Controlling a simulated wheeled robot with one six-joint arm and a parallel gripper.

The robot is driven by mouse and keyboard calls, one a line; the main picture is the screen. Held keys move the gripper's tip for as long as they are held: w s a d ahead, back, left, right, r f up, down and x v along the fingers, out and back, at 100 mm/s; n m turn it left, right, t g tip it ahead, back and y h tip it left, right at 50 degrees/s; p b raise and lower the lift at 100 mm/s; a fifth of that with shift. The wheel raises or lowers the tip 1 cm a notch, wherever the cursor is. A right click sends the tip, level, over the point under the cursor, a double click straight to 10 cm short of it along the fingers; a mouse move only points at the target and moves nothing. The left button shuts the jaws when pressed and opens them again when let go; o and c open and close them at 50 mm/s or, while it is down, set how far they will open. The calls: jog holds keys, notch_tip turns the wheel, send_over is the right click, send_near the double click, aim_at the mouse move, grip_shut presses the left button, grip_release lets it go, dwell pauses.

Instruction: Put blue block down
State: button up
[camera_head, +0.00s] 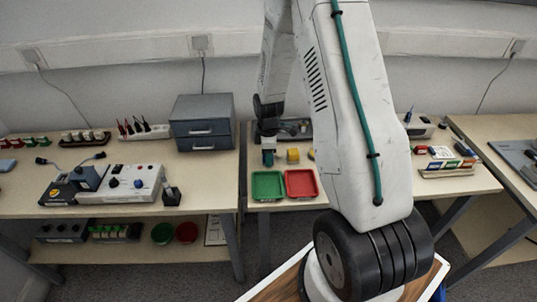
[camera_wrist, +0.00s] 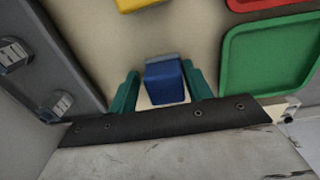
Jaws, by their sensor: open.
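The blue block (camera_wrist: 164,82) lies on the light tabletop between the two teal fingers of my gripper (camera_wrist: 161,88) in the wrist view. The fingers are open, with a narrow gap at the block's left side; on the right I cannot tell whether finger and block touch. In the head view my gripper (camera_head: 268,157) is low over the middle table, left of a yellow block (camera_head: 292,155) and behind the green tray (camera_head: 267,185). I cannot make out the blue block clearly there.
The red tray (camera_head: 301,183) stands right of the green one, both empty. Coloured blocks in a wooden holder (camera_head: 446,172) are farther right. My arm hides part of the middle table.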

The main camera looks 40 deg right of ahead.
jog(key=shift+s+a, duration=0.3)
jog(key=shift+s, duration=0.1)
jog(key=s+a+r+m, duration=0.1)
jog(key=s+a+r, duration=0.15)
jog(key=r, duration=0.85)
jog(key=s+a+r+m, duration=0.2)
jog(key=a+r, duration=0.1)
jog(key=r, duration=0.8)
jog(key=s+a+r+m, duration=0.4)
jog(key=s+a+r, duration=0.1)
jog(key=s, duration=0.6)
jog(key=s+a+r+m+t, duration=0.1)
jog(key=s+a+r+m, duration=0.3)
jog(key=s, duration=0.7)
notch_tip(320, 180, up, 3)
jog(key=shift+s+a+f, duration=0.1)
jog(key=shift+s+a, duration=0.2)
jog(key=shift+a, duration=0.75)
